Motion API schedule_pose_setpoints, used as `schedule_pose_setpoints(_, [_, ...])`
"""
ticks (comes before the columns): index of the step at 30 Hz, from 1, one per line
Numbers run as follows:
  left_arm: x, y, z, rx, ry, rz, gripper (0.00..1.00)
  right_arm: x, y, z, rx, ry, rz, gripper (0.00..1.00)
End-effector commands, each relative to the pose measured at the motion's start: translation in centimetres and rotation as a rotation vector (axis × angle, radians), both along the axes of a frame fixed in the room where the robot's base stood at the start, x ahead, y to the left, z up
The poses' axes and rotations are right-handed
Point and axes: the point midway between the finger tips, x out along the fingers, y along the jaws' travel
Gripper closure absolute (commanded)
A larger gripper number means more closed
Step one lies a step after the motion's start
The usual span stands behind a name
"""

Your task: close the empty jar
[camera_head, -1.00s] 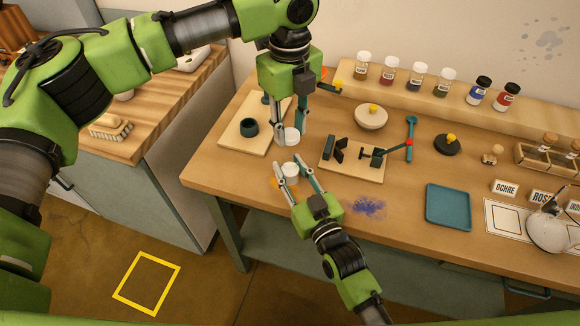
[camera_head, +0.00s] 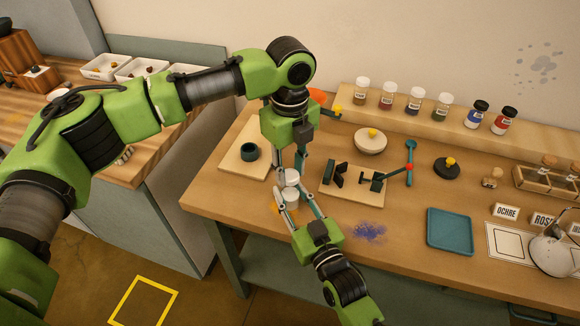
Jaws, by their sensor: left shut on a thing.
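A small white lid (camera_head: 292,175) is held between the fingertips of my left gripper (camera_head: 291,173), which points down from above. The lid is directly above the jar, and I cannot tell whether the two touch. The jar (camera_head: 291,194) is small and pale, near the table's front left. Its lower part is partly hidden by fingers. My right gripper (camera_head: 296,205) reaches in from the front, with its fingers on both sides of the jar and seemingly closed on it.
A board with a dark ring (camera_head: 249,151) lies behind left. A board with dark clamps (camera_head: 345,190) is right of the jar, and a blue powder patch (camera_head: 370,232) lies in front of it. A white bowl (camera_head: 370,140) and a teal tray (camera_head: 450,231) stand farther right. Jars line the back shelf.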

Motion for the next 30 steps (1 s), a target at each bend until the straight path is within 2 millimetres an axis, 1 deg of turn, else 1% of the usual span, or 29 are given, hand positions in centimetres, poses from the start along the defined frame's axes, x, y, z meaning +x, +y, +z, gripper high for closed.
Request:
schedule_pose_setpoints(7, [0.0, -0.1, -1.4, 0.0, 0.001, -0.001, 0.79, 0.0, 0.0, 0.0, 0.0, 0.0, 0.0, 1.0])
schedule_pose_setpoints(23, [0.0, 0.0, -1.5, -0.001, 0.001, -0.001, 0.79, 0.0, 0.0, 0.0, 0.0, 0.0, 0.0, 1.0])
schedule_pose_setpoints(30, [-0.1, 0.0, -1.9, 0.0, 0.002, -0.001, 0.79, 0.0, 0.0, 0.0, 0.0, 0.0, 0.0, 1.0])
